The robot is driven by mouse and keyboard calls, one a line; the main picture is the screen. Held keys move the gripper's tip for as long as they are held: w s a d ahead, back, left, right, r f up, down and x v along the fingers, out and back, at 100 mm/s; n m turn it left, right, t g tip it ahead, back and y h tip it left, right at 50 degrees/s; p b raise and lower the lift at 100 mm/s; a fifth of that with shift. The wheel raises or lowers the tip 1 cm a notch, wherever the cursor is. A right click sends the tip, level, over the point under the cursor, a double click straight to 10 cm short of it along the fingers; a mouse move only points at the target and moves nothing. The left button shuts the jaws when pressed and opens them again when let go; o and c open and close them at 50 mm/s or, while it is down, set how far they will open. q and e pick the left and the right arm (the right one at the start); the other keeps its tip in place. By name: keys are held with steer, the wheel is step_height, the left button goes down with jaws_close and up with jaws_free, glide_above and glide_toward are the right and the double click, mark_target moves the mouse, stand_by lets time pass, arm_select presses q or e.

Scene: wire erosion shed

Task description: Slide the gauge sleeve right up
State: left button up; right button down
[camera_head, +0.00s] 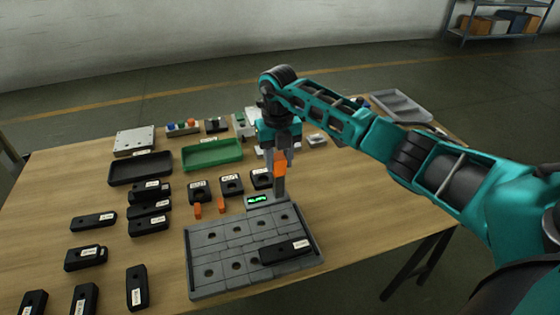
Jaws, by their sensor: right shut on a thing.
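The gauge sleeve, an orange block (280,168), sits around a grey upright post (280,188) at the back edge of a grey plate with holes (215,255). My right gripper (279,156) points down from above and is shut on the orange sleeve, above the bare lower part of the post. A small green-lit display (258,199) stands beside the foot of the post. The top of the post is hidden by my gripper. My left gripper is not in view.
A black labelled block (285,251) lies on the plate's right front. Several black blocks lie to the left. A green tray (212,154) and a black tray (140,169) stand behind. Two small orange pegs (197,211) stand behind the plate. The table's right side is fairly clear.

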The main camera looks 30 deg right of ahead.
mark_target(279, 156)
steer(key=c, duration=1.1)
jaws_free()
steer(key=shift+w+r, duration=0.1)
steer(key=shift+r, duration=0.2)
steer(key=shift+c, duration=0.2)
steer(key=o, duration=0.3)
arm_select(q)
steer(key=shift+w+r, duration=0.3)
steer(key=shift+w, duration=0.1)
arm_select(e)
steer(key=shift+o, duration=0.4)
steer(key=shift+f, duration=0.1)
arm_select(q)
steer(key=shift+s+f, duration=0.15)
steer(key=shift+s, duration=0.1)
arm_select(e)
step_height(279, 156, up, 13)
